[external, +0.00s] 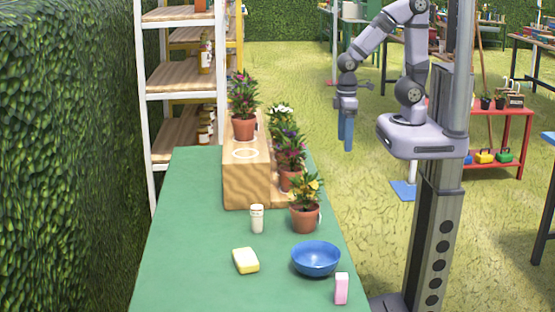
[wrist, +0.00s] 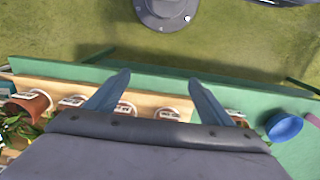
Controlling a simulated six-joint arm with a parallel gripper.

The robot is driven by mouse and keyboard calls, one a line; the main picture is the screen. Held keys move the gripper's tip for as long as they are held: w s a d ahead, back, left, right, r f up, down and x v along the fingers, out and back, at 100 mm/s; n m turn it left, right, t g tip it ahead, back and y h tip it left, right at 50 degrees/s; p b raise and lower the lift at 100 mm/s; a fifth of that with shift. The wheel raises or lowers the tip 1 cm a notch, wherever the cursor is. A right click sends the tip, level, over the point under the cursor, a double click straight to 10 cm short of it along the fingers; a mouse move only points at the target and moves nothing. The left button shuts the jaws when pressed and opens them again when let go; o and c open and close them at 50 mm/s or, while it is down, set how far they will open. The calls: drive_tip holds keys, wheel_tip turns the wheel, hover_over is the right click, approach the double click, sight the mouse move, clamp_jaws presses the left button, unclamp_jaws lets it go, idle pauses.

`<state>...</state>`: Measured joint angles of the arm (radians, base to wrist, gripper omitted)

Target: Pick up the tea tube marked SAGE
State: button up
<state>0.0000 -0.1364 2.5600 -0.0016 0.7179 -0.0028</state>
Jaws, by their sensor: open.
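A small white tube (external: 257,220) stands upright on the green table in the external view, in front of the wooden stand. Its marking is too small to read, so I cannot tell whether it says SAGE. No tube can be made out in the wrist view. My gripper (external: 346,137) hangs pointing down beyond the table's right edge, well above and behind the tube. In the wrist view my gripper (wrist: 160,79) shows two blue fingers spread apart with nothing between them.
A wooden stand (external: 243,185) holds several potted plants, with one pot (external: 304,219) on the table beside the tube. The table's left front (external: 185,255) is clear.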

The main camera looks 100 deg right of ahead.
drive_tip(key=c, duration=0.5)
drive_tip(key=shift+o, duration=0.2)
drive_tip(key=shift+r, duration=0.1)
